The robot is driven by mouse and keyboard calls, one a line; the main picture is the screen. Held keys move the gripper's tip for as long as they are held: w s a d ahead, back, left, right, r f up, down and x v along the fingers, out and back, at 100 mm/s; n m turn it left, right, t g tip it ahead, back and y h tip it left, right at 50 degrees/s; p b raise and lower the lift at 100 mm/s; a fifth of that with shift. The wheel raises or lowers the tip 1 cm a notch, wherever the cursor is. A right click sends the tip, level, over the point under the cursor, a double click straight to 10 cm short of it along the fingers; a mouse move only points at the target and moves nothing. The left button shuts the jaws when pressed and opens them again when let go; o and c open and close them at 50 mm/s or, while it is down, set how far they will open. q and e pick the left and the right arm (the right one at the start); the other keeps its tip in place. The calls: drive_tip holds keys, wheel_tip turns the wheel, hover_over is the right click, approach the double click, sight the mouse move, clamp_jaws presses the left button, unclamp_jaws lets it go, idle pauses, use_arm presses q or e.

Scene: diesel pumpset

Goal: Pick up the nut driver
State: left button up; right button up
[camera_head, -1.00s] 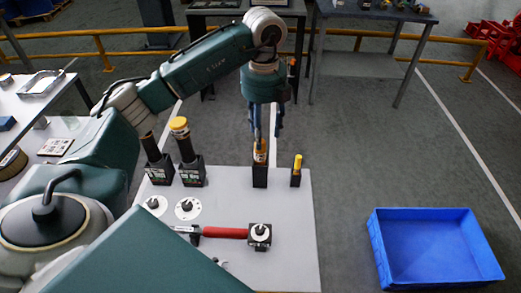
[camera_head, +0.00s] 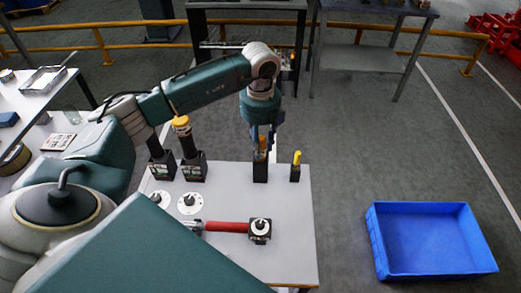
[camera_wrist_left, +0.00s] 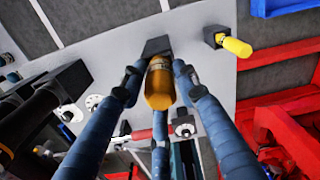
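An orange-handled tool (camera_wrist_left: 160,84), which I take to be the nut driver, stands upright in a black holder (camera_head: 260,172) on the light table. A smaller yellow-handled tool (camera_head: 297,158) stands in its own black holder to the right; it also shows in the wrist view (camera_wrist_left: 236,47). I cannot read which one is the nut driver. My left gripper (camera_head: 263,140) points down over the orange handle. In the wrist view its blue fingers (camera_wrist_left: 159,82) are spread around the handle, with gaps visible beside it. The handle's lower part is hidden in the head view. My right gripper is not in view.
Two black tools, one with a yellow top (camera_head: 181,122), stand in holders left of the gripper. A red-handled tool (camera_head: 226,227) lies nearer on the table (camera_head: 285,205), beside white round discs (camera_head: 190,203). A blue crate (camera_head: 432,240) sits on the floor at right.

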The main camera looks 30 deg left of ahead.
use_arm(q)
clamp_jaws()
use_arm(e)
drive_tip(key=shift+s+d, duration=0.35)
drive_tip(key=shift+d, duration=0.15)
use_arm(q)
drive_tip(key=shift+r, duration=0.15)
wheel_tip(320, 180, up, 12)
drive_tip(key=shift+w+f+b, duration=0.1)
drive_tip(key=shift+f+b, duration=0.1)
drive_tip(key=shift+b, duration=0.9)
wheel_tip(320, 180, up, 8)
drive_tip(key=p, duration=0.1)
drive_tip(key=shift+p, duration=0.4)
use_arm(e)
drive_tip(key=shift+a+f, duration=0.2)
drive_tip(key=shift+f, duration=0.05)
use_arm(q)
drive_tip(key=shift+r, duration=0.1)
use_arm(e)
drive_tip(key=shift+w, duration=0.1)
use_arm(q)
drive_tip(key=shift+c, duration=0.9)
unclamp_jaws()
clamp_jaws()
